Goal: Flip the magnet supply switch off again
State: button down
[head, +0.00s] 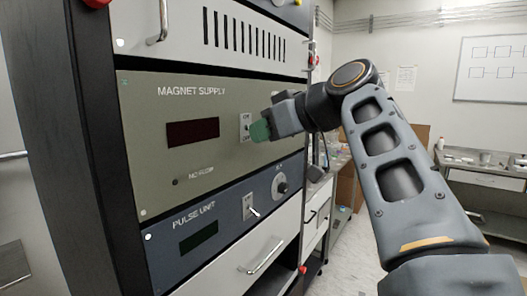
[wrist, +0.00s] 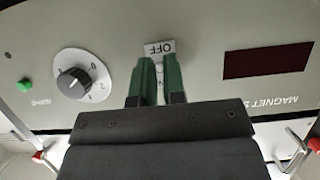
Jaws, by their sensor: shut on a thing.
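The magnet supply switch (head: 245,121) is on a pale plate on the olive MAGNET SUPPLY panel (head: 150,122), right of its dark display. In the wrist view the picture is upside down, and the OFF label (wrist: 159,47) shows just beyond the fingertips. There my gripper (wrist: 158,68) has a finger on each side of the small switch lever and is shut on it. The lever is mostly hidden, so I cannot tell which way it is tilted.
The PULSE UNIT panel (head: 190,240) with its own switch (head: 250,206) and a knob (head: 281,186) lies below. A dial (wrist: 83,74) and a green button (wrist: 25,85) are near the fingers. Drawer handles (head: 263,256) stick out.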

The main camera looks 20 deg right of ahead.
jog(key=shift+f+t+y+b, duration=0.2)
jog(key=shift+t+y+b, duration=0.25)
jog(key=shift+b, duration=0.45)
jog(key=c, duration=1.2)
grip_release()
jog(key=v, duration=1.3)
jog(key=shift+s+p, duration=0.25)
jog(key=shift+p, duration=0.05)
jog(key=shift+d+r, duration=0.1)
jog(key=shift+d, duration=0.05)
